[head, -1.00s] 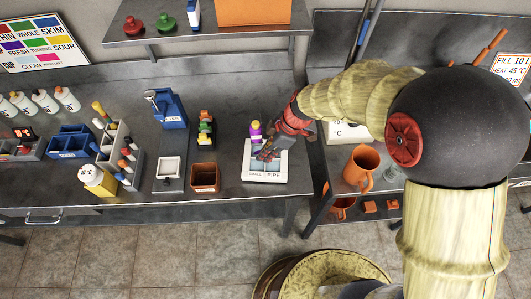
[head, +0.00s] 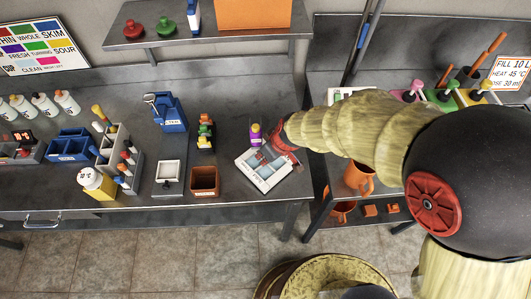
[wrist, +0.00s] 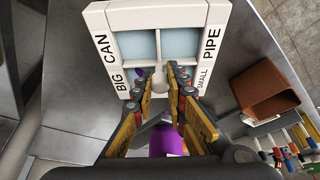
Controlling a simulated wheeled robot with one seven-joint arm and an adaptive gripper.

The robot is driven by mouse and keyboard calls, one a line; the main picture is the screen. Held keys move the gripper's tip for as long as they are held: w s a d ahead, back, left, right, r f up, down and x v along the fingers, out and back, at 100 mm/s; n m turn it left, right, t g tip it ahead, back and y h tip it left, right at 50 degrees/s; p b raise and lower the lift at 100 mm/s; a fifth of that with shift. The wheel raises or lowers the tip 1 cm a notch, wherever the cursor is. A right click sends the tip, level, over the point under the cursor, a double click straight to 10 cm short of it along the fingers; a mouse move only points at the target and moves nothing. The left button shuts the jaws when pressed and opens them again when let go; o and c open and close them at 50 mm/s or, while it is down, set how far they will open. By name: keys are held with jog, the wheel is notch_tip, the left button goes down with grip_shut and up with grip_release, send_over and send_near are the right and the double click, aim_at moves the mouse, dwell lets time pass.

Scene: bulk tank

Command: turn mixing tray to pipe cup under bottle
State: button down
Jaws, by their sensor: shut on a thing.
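The white mixing tray (head: 263,190) stands turned at an angle on the grey bench in the head view, one corner toward the front. In the wrist view the tray (wrist: 108,45) shows pale cups and rim labels BIG, CAN, SMALL and PIPE. My gripper (head: 268,157) reaches over it from the right; in the wrist view my gripper (wrist: 162,72) is shut on its middle part, which the fingers partly hide. A purple bottle (head: 255,134) with a yellow top is just behind the tray. Purple also shows below the fingers in the wrist view (wrist: 168,142). Which cup lies under the bottle, I cannot tell.
A brown open box (head: 205,180) stands close left of the tray, with a small white dish (head: 168,172) beyond it. A blue holder (head: 168,112) is behind. An orange jug (head: 358,178) is to the right, beyond the gap between benches.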

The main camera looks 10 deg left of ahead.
jog(key=shift+m, duration=0.3)
dwell(0.4)
jog(key=c, duration=1.8)
grip_release()
jog(key=shift+o, duration=0.2)
jog(key=shift+r, duration=0.1)
jog(key=v, duration=1.1)
jog(key=shift+s+d+r, duration=0.15)
jog(key=shift+s+r, duration=0.05)
jog(key=shift+r, duration=0.15)
